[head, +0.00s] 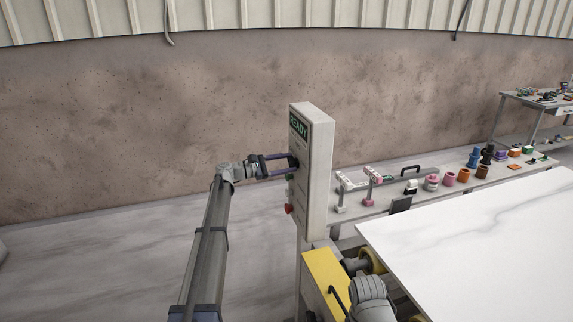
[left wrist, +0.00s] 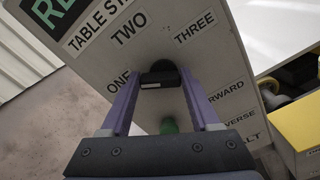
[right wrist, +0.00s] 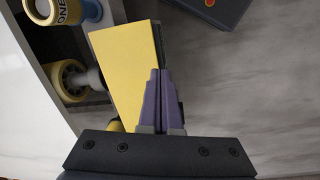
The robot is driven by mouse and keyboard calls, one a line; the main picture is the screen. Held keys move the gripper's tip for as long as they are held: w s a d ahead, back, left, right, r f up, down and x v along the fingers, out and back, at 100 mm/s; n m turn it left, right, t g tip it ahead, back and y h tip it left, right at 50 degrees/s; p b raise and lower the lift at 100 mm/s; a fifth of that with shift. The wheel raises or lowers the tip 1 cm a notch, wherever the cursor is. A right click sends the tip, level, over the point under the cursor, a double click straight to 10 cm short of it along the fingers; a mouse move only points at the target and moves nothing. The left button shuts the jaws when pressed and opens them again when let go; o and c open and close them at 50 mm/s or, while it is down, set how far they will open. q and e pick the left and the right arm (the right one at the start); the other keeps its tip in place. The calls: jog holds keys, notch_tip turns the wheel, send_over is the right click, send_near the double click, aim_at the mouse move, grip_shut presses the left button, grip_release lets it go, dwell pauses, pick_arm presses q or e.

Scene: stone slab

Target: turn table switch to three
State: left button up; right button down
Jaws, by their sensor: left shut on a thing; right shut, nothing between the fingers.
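The table switch is a black knob (left wrist: 160,74) on the face of a tall white control panel (head: 318,178). In the left wrist view the labels ONE, TWO and THREE stand to its left, above and to its right. A small light mark on the knob is on its left part, on the side of ONE. My left gripper (head: 290,163) is at the panel's face, its purple fingers shut on the knob from both sides. My right gripper (right wrist: 160,73) is shut and empty, beside a yellow panel (right wrist: 127,70).
A green button (left wrist: 168,125) sits below the knob, with a red button (head: 289,209) lower down. A white stone slab (head: 480,240) lies at the right. Behind it, a bench (head: 375,207) holds several coloured parts. The floor left of the panel is clear.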

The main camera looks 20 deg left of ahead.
pick_arm(q)
jog(key=m, duration=0.6)
jog(key=shift+s+d, duration=0.1)
jog(key=shift+s, duration=0.05)
jog(key=m, duration=1.1)
jog(key=shift+s+d+f+m, duration=0.15)
jog(key=shift+s+f+m, duration=0.1)
jog(key=shift+m, duration=0.15)
jog(key=m, duration=0.5)
jog(key=shift+f+m+b, duration=0.2)
jog(key=shift+m+b, duration=0.2)
jog(key=o, duration=1.4)
jog(key=shift+c, duration=0.2)
